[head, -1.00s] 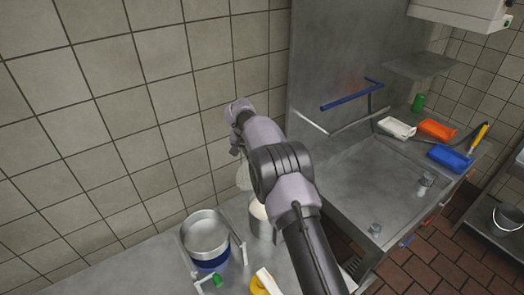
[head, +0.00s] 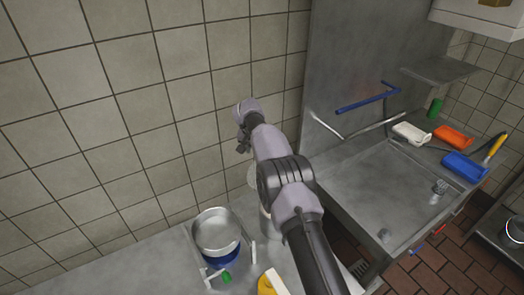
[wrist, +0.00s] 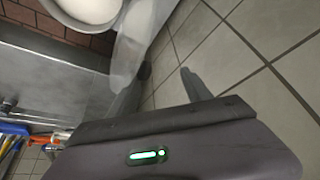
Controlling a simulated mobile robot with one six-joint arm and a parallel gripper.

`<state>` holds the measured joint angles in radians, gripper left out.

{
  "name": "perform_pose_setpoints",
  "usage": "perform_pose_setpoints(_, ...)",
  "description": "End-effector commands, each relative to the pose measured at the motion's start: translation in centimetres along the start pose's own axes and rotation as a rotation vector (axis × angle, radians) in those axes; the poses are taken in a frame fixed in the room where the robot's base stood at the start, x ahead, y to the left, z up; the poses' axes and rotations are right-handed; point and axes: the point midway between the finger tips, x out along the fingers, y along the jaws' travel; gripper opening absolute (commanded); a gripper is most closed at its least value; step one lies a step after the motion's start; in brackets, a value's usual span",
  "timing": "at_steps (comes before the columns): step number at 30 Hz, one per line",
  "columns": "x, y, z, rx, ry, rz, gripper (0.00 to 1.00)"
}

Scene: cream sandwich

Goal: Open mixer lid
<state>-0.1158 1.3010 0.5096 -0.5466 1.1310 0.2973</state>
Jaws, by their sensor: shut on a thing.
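The mixer (head: 268,228) is a metal container against the tiled wall, partly hidden behind my arm in the head view. In the wrist view its round opening (wrist: 88,10) shows pale cream inside. The translucent whitish lid (wrist: 138,40) stands tilted up at the side of the opening; its pale edge also shows in the head view (head: 253,178). My gripper (wrist: 158,88) is shut on the lid, with its fingers on either side of a small dark part. In the head view my gripper (head: 243,142) is above the mixer, near the wall; the grip itself is unclear there.
A silver pot with a blue base (head: 216,236) stands left of the mixer in a pale frame. A yellow item (head: 266,286) lies in front. The tiled wall is close.

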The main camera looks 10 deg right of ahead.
Motion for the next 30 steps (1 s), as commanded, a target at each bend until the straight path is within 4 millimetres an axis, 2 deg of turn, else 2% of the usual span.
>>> perform_pose_setpoints(1, 1.7, 0.0, 2.2, 0.010, -0.049, 0.008, 0.49)
perform_pose_setpoints(22, 1.7, 0.2, 2.1, 0.012, -0.050, 0.009, 0.49)
perform_pose_setpoints(26, 0.7, 0.1, 2.0, 0.012, -0.048, 0.009, 0.49)
perform_pose_setpoints(30, -2.1, 0.2, 1.8, 0.012, -0.041, 0.007, 0.49)
